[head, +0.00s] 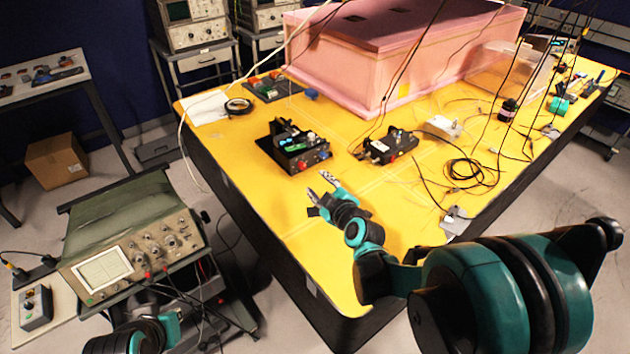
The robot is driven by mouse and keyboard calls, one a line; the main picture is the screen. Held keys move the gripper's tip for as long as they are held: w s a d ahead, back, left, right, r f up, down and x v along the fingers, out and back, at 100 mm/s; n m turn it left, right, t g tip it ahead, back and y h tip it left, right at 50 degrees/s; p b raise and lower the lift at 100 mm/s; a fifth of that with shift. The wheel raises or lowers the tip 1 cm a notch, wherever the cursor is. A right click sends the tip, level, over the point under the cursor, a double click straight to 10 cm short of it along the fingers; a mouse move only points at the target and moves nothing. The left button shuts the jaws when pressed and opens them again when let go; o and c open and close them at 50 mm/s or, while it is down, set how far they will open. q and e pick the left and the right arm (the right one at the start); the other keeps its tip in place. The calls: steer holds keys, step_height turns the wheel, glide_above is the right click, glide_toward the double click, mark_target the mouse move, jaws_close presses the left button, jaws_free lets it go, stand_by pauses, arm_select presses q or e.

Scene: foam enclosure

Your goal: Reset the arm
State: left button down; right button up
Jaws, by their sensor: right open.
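My right arm comes in from the lower right over the yellow table (270,215). Its gripper (320,187) is open and empty, with its two silver fingers apart. It points toward the back of the table, in front of a black device with knobs (292,148). A gap of yellow surface shows between the fingertips and that device. Part of my left arm shows at the bottom left, in front of the oscilloscope (135,250). My left gripper is outside the picture.
A large pink foam enclosure (345,68) stands at the back of the table. A second black device (385,147), a loose black cable coil (465,168) and hanging wires lie to the right. The table's front left corner is clear.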

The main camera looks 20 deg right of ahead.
steer(key=shift+s, duration=0.1)
stand_by(0.4)
steer(key=shift+s+a, duration=0.25)
steer(key=s+a+m+g, duration=0.1)
steer(key=s, duration=0.2)
steer(key=s+a+m+g, duration=0.1)
steer(key=s+a, duration=0.1)
steer(key=s, duration=0.1)
steer(key=s+a+m+g+y, duration=0.1)
steer(key=s, duration=0.3)
steer(key=shift+a+r+m+g, duration=0.2)
steer(key=shift+m+g, duration=0.2)
steer(key=s+f+m+g, duration=0.1)
steer(key=s+m, duration=0.1)
steer(key=s, duration=0.2)
steer(key=s+d+m+g+h, duration=0.1)
steer(key=s, duration=0.4)
steer(key=s+f+m+g, duration=0.1)
steer(key=s+m, duration=0.1)
steer(key=s, duration=0.2)
steer(key=shift+s+d+f+m+h, duration=0.15)
steer(key=shift+s+f+m+h, duration=0.15)
steer(key=shift+h, duration=0.1)
steer(key=shift+s+d+f+g, duration=0.1)
steer(key=shift+s+g, duration=0.2)
steer(key=shift+g, duration=0.1)
